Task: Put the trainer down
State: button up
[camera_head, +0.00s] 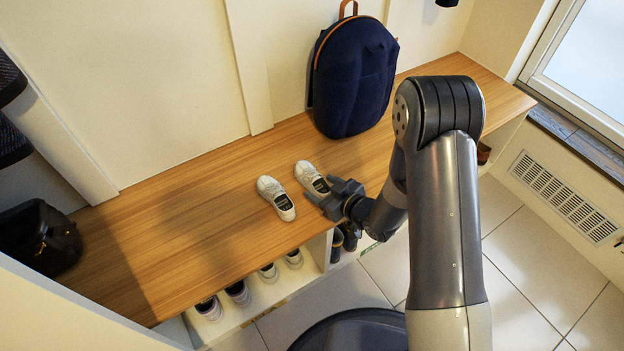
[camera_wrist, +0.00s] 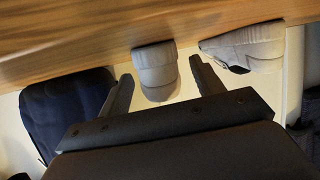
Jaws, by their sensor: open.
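Two white trainers stand side by side on the wooden bench top. The right trainer (camera_head: 312,178) is close to my gripper (camera_head: 326,194), near the bench's front edge. The left trainer (camera_head: 276,197) stands a little apart from it. In the wrist view, which looks upside down, one trainer (camera_wrist: 155,70) shows end-on between the two open fingers of my gripper (camera_wrist: 160,70), with gaps on both sides. The other trainer (camera_wrist: 248,45) is to the right, outside the fingers. I cannot tell how far the fingers reach along the trainer.
The bench top (camera_head: 190,235) is clear left of the trainers. A navy backpack (camera_head: 352,78) stands behind at the right, and a black bag (camera_head: 40,238) at the far left. Cubbies below hold several shoes (camera_head: 238,291). A wall vent (camera_head: 563,197) is at right.

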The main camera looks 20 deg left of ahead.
jog(key=shift+c, duration=0.3)
jog(key=c, duration=1.1)
jog(key=shift+r, duration=0.15)
notch_tip(320, 180, up, 10)
jog(key=p, duration=0.4)
jog(key=w+d+r+m+t+h, duration=0.1)
jog(key=d+r+m+t+h, duration=0.35)
jog(key=d, duration=0.95)
jog(key=w+d+r+m+t+h, duration=0.15)
jog(key=d+m+h, duration=0.55)
jog(key=d, duration=0.8)
jog(key=r+p, duration=0.5)
jog(key=p, duration=0.3)
jog(key=s+r+p, duration=0.1)
jog(key=r+p, duration=0.4)
jog(key=p, duration=0.4)
jog(key=s+r+p, duration=0.1)
jog(key=r+p, duration=0.4)
jog(key=p, duration=0.3)
jog(key=shift+a+r+p, duration=0.1)
jog(key=shift+a+p, duration=0.05)
jog(key=shift+p, duration=0.15)
